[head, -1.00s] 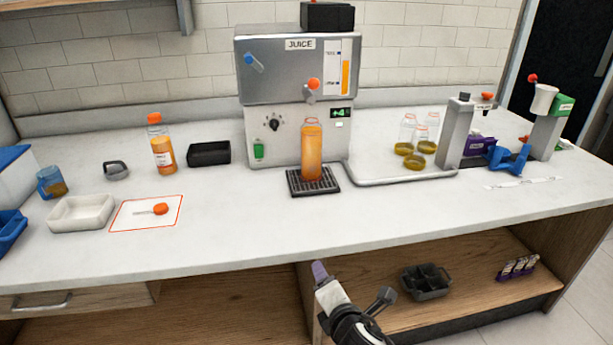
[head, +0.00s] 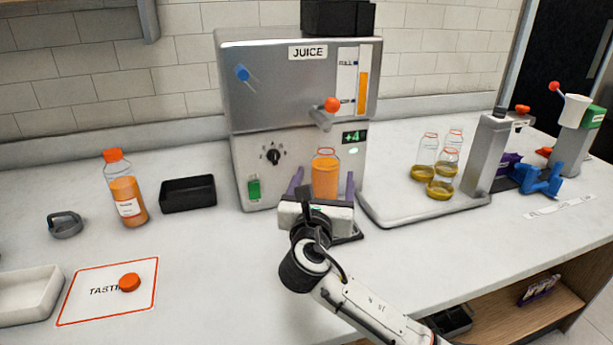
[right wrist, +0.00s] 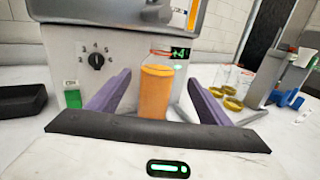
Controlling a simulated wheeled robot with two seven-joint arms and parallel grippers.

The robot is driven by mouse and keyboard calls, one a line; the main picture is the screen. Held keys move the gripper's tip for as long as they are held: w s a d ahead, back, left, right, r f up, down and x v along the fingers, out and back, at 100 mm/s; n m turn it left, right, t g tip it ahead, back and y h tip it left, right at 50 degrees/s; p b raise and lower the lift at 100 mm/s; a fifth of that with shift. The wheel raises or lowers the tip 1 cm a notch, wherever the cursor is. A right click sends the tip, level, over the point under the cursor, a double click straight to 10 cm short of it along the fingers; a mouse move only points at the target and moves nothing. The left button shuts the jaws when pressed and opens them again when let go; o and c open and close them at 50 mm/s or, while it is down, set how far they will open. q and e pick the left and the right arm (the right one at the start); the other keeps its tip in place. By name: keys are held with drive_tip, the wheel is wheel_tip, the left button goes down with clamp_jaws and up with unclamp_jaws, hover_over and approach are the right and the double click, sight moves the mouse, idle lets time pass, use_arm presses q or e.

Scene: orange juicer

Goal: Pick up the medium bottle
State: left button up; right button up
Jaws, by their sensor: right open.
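The bottle of orange juice (head: 325,176) stands upright under the spout of the juicer (head: 297,100), with no cap on it. Its lower part is hidden behind my right gripper in the head view. My right gripper (head: 323,184) is open, with its purple fingers pointing at the bottle. In the right wrist view the bottle (right wrist: 156,92) stands between the two spread fingers, with a gap on each side. My left gripper is not in view.
A capped orange bottle (head: 127,200) and a black tray (head: 188,194) stand left of the juicer. Several small bottles with yellow-green contents (head: 440,188) stand on the grey tray (head: 400,216) at right. An orange cap (head: 130,282) lies on the tasting mat (head: 85,308).

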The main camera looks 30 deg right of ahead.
sight(327, 170)
drive_tip(key=x, duration=0.3)
drive_tip(key=shift+w+d+r, duration=0.1)
drive_tip(key=shift+d+r, duration=0.2)
drive_tip(key=shift+r, duration=0.1)
drive_tip(key=shift+w+d+f, duration=0.1)
drive_tip(key=shift+w+d, duration=0.3)
drive_tip(key=shift+w, duration=0.05)
drive_tip(key=x, duration=0.4)
drive_tip(key=shift+w+a, duration=0.1)
drive_tip(key=shift+w, duration=0.25)
drive_tip(key=shift+w+d+b, duration=0.3)
drive_tip(key=shift+w, duration=0.05)
drive_tip(key=shift+f, duration=0.1)
drive_tip(key=c, duration=1.7)
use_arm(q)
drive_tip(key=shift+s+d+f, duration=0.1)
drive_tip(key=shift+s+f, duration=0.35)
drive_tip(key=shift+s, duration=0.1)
use_arm(e)
clamp_jaws()
